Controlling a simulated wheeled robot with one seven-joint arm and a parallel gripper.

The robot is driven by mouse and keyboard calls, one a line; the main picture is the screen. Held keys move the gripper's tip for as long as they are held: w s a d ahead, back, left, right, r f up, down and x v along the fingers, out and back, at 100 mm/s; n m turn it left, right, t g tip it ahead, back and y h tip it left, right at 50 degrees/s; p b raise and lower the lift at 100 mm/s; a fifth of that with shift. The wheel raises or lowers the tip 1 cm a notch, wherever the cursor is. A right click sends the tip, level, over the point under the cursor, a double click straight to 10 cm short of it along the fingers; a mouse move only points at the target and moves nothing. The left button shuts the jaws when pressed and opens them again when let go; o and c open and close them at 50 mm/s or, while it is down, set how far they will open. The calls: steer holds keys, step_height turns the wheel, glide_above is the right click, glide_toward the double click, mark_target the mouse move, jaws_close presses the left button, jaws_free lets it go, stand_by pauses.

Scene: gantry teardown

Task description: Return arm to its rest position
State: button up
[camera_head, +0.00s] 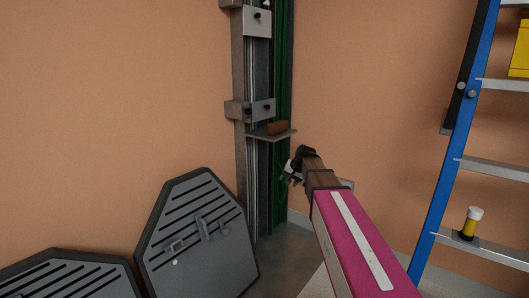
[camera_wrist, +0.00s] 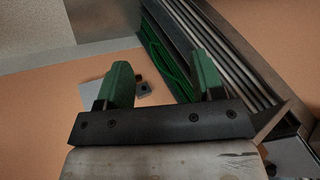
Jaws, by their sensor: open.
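My gripper (camera_wrist: 158,82) shows in the wrist view with its two green fingers spread apart and nothing between them. In the head view my arm reaches up from the lower right, and my gripper (camera_head: 291,171) is at its far end, small and partly hidden by the wrist. It is just right of and below a small metal shelf (camera_head: 284,134) on the vertical gantry column (camera_head: 240,75). I cannot tell how far the gripper is from the column.
A blue ladder (camera_head: 447,180) stands at the right, with a yellow, white-capped item (camera_head: 471,222) on a rung. Dark slatted panels lean at the lower left, one upright (camera_head: 195,262) and one lower (camera_head: 70,278). Bare orange wall lies between the column and ladder.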

steer(key=s+d+f+n+g+h, duration=0.1)
steer(key=s+d+f, duration=0.3)
steer(key=s+f, duration=0.6)
steer(key=s+d+f+n+g+h, duration=0.1)
steer(key=s+d+f+g+h, duration=0.2)
steer(key=s+f, duration=0.7)
steer(key=s, duration=0.8)
steer(key=shift+s+d+f+n+g, duration=0.35)
steer(key=shift+s+d+n+g, duration=0.05)
